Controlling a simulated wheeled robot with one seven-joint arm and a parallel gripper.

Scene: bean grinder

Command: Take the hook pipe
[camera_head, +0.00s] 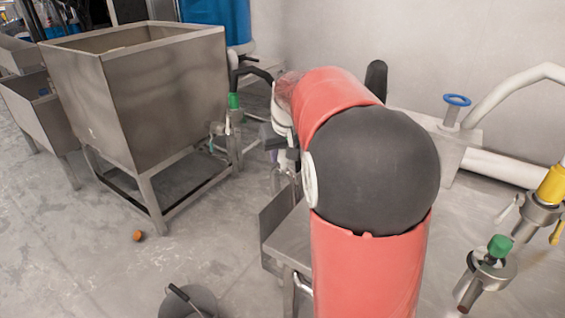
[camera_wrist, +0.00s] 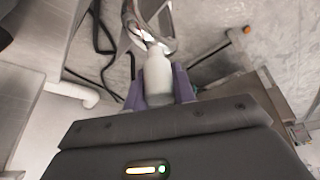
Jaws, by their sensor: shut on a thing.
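In the wrist view, my gripper (camera_wrist: 159,88) has its purple fingers closed on both sides of a pale, cylindrical piece. This piece appears to be the hook pipe (camera_wrist: 157,72). Curved, shiny metal shows at its far end, and I cannot tell whether that metal is part of it or lies behind it. In the head view my red and dark arm covers most of the area around the gripper. Only a small purple part shows left of the arm, so the held piece is not clear there.
A large steel bin (camera_head: 150,85) on legs stands at the left. A green-topped fitting (camera_head: 233,108) and a black curved pipe (camera_head: 255,73) are near its right side. Green and yellow valves (camera_head: 500,246) (camera_head: 552,186) stand at the right. An orange object (camera_head: 138,235) lies on open floor.

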